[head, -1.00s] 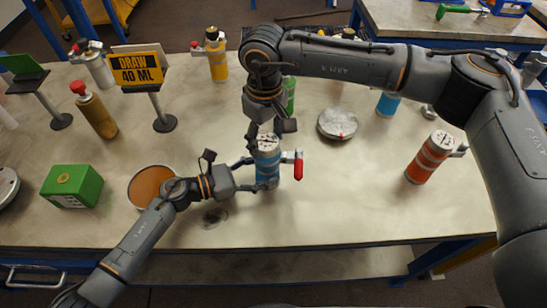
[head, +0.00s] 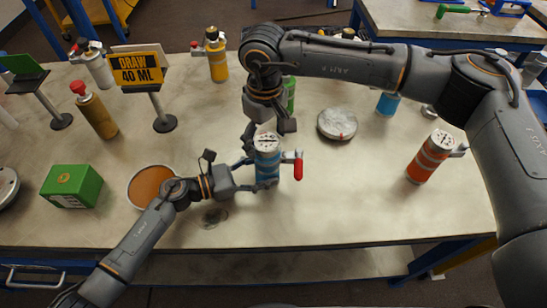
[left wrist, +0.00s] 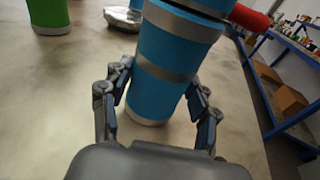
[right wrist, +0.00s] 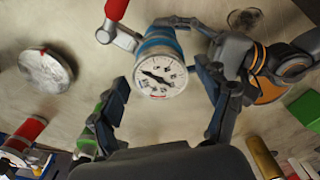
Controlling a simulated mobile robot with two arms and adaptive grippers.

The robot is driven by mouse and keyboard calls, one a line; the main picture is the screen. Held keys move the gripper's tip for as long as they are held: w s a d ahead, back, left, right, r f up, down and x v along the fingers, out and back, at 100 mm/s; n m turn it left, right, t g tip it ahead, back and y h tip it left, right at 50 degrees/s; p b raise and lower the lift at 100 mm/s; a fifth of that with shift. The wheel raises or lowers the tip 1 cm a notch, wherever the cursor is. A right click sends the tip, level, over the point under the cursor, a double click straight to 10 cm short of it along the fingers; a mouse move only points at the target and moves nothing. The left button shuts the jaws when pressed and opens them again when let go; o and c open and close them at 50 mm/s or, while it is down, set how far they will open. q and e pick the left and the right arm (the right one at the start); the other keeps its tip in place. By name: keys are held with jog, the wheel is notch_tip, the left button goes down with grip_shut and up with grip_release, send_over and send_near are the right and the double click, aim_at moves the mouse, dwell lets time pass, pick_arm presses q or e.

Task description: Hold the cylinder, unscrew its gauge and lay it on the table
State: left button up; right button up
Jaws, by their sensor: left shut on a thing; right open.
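The blue cylinder (head: 267,166) stands upright near the table's front middle, with grey bands and a red-handled side valve (head: 297,165). It also shows in the left wrist view (left wrist: 168,58). My left gripper (head: 262,173) is shut around its body from the left. The gauge (right wrist: 161,76), a round white dial with a black needle, sits on top of the cylinder, facing up. My right gripper (right wrist: 168,100) is open above the gauge, pointing down, with a finger on either side and apart from it. In the head view the right gripper (head: 268,132) partly covers the gauge's far side.
A grey-white round disc (head: 337,124) lies right of the cylinder. A green cylinder (head: 289,95) stands behind it and an orange-red one (head: 429,157) to the right. A brown-topped round dish (head: 147,186) is left, by my left arm. The front right table is clear.

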jog(key=m, duration=1.5)
jog(key=shift+m, duration=0.3)
jog(key=shift+c, duration=0.3)
jog(key=c, duration=1.2)
jog(key=n, duration=0.9)
jog(key=shift+n, duration=0.4)
jog(key=n, duration=0.4)
